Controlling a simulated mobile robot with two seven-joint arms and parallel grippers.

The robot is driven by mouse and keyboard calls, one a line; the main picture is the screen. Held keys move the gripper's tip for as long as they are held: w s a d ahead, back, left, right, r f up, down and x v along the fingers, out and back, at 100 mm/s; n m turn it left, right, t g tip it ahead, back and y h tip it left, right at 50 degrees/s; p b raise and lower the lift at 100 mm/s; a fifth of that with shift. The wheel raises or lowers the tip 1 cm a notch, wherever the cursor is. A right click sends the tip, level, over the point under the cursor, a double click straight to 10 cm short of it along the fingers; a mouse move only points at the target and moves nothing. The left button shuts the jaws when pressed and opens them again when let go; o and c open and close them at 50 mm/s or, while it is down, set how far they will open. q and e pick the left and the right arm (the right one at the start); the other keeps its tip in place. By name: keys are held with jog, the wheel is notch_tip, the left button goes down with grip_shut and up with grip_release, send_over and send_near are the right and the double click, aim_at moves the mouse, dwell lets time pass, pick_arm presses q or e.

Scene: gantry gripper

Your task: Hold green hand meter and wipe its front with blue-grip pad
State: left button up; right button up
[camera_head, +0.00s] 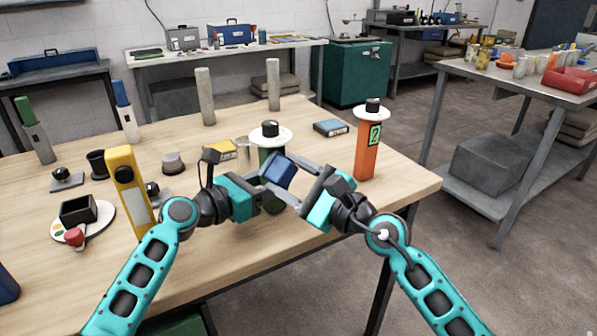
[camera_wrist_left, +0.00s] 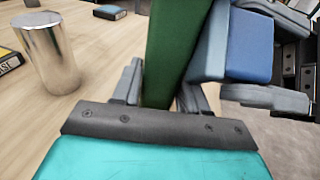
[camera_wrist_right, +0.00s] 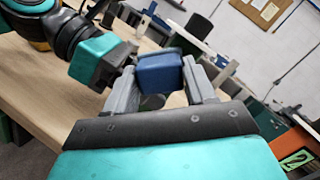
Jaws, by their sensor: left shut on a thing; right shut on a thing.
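The green hand meter (camera_head: 264,156) stands near the table's front edge, largely hidden behind my grippers in the head view. Its green side (camera_wrist_left: 178,50) fills the middle of the left wrist view. My left gripper (camera_head: 262,186) is shut on it. My right gripper (camera_head: 288,180) is shut on the blue-grip pad (camera_head: 281,171), which is tilted. In the left wrist view the pad's grey layer (camera_wrist_left: 211,42) faces the meter, very close beside it; I cannot tell whether they touch. The pad's blue grip (camera_wrist_right: 160,72) shows between the fingers in the right wrist view.
An orange meter (camera_head: 367,150) stands right of my right gripper. A yellow meter (camera_head: 127,180) stands left of my left arm. A metal cylinder (camera_wrist_left: 48,55) is near the green meter. A dark blue box (camera_head: 331,128) lies behind.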

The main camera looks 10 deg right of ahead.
jog(key=shift+s+a, duration=0.1)
jog(key=shift+s, duration=0.05)
jog(key=r+v, duration=0.1)
jog(key=v, duration=0.8)
jog(key=shift+s+a, duration=0.25)
jog(key=shift+a, duration=0.05)
dwell(0.5)
jog(key=shift+w+d+f+x, duration=0.1)
jog(key=shift+f+x, duration=0.05)
jog(key=shift+x, duration=1)
jog(key=shift+w+d+f+x, duration=0.1)
jog(key=shift+x, duration=1.05)
jog(key=shift+w+d+f+x, duration=0.1)
jog(key=shift+f+x, duration=0.05)
jog(key=shift+x, duration=0.95)
jog(key=shift+w+a+r, duration=0.1)
jog(key=shift+w+a, duration=0.05)
jog(key=shift+w+d, duration=1.2)
jog(key=shift+d, duration=0.45)
jog(key=shift+s+a, duration=0.3)
jog(key=shift+a, duration=0.3)
jog(key=shift+s+a, duration=0.35)
jog(key=shift+a, duration=0.3)
jog(key=shift+s+a, duration=0.3)
jog(key=shift+a, duration=0.3)
